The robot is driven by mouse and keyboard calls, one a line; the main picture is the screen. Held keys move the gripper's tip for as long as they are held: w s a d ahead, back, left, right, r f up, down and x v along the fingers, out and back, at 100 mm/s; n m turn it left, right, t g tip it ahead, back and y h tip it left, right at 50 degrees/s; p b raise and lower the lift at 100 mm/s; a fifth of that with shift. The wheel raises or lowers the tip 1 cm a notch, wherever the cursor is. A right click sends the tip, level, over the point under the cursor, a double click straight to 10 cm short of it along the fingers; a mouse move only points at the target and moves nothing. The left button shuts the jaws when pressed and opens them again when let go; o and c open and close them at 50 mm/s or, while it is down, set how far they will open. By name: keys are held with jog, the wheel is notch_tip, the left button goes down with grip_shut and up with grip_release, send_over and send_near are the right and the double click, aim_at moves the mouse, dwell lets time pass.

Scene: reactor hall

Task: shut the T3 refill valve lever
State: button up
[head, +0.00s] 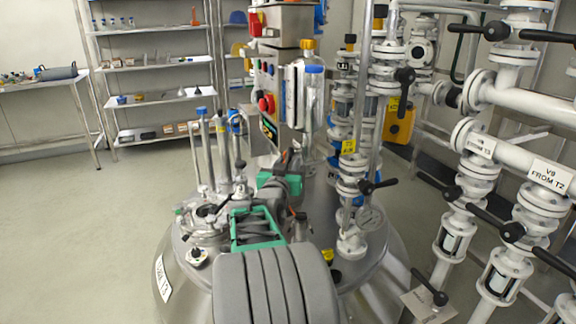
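Several black valve levers show in the head view, and I cannot tell for sure which is the T3 refill valve lever. One black lever (377,186) sits on the white flanged pipe that rises from the steel vessel, pointing sideways. Another black lever (404,76) is higher up and hangs roughly downward. A pipe label (482,147) at the right seems to read "FROM T3"; its lettering is small. My arm reaches forward over the vessel. My gripper (287,159) seems to be at its far end, left of the vessel's lever; its fingers are not clear.
The steel vessel (371,279) carries glass parts and fittings. A control box (265,85) with red buttons stands behind my arm. White pipes (520,100) and levers crowd the right. Shelves (155,63) and a bench (40,82) stand back left. The left floor is clear.

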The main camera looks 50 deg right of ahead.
jog(key=shift+d, duration=0.1)
grip_shut()
dwell(0.3)
dwell(1.1)
